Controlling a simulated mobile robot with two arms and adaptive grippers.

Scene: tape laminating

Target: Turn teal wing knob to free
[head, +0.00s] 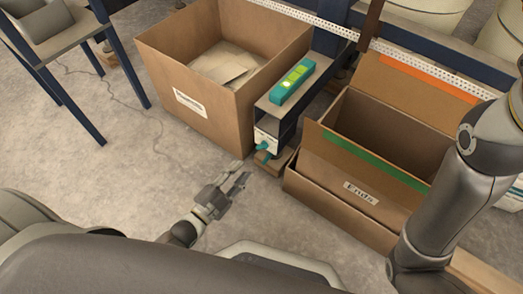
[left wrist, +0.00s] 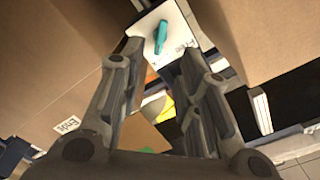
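The teal wing knob (head: 262,147) sits on a white plate (head: 266,137) at the near end of a narrow dark frame between two cardboard boxes. In the left wrist view the knob (left wrist: 160,37) shows as a slim teal bar, slightly tilted from upright, on the white plate (left wrist: 174,27). My left gripper (head: 243,180) is a little below and left of the knob, apart from it. In the left wrist view its two fingers (left wrist: 160,55) are spread with nothing between them, and the knob appears beyond the tips. My right gripper is out of view.
A large open cardboard box (head: 190,122) stands left of the frame. Another box labelled "Ends" (head: 335,182), with a green stripe, stands right. A teal device (head: 293,82) lies on top of the frame. A wooden block (head: 272,164) lies under the knob.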

